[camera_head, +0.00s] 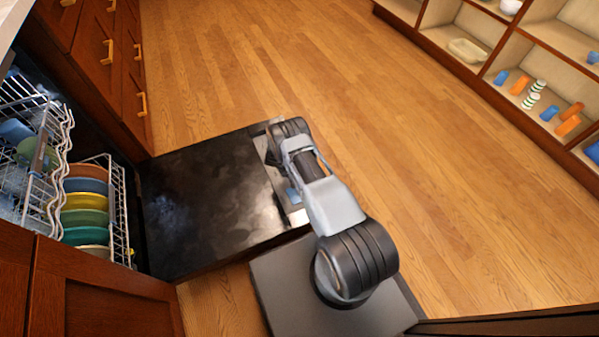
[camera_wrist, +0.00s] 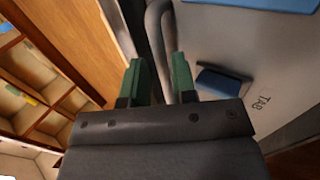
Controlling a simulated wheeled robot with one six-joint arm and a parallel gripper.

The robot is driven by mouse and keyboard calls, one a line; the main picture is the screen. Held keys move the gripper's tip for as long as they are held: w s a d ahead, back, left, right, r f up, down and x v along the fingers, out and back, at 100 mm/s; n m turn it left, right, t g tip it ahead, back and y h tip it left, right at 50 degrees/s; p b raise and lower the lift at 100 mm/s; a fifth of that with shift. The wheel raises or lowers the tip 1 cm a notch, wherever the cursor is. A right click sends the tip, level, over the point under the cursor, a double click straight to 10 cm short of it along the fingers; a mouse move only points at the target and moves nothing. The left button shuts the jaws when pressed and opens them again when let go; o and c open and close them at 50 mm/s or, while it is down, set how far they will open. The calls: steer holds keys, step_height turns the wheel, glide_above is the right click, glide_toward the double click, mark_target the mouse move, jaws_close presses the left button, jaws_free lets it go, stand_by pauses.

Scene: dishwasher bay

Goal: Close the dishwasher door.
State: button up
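The dishwasher door (camera_head: 205,205) is open, folded down flat with its dark inner side up in the head view. My arm reaches over its outer edge, and my gripper's fingers are hidden there behind the arm. In the wrist view, my gripper (camera_wrist: 156,66) is open, with two green fingers apart. A grey curved handle bar (camera_wrist: 156,28) runs into the gap between the fingers, nearer the right one. I cannot tell whether it touches that finger. Beside it is a pale panel (camera_wrist: 222,38) with a blue piece and the letters TAB.
The dish racks (camera_head: 120,215) hold several coloured plates inside the dishwasher at left; the upper rack also shows. Wooden drawers (camera_head: 100,50) stand behind the door. Open shelves (camera_head: 480,75) with cups and dishes are at the far right. The wooden floor between is clear.

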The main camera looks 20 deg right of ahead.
steer(key=shift+d+f, duration=0.4)
steer(key=shift+f, duration=0.2)
jaws_close()
steer(key=shift+r, duration=0.1)
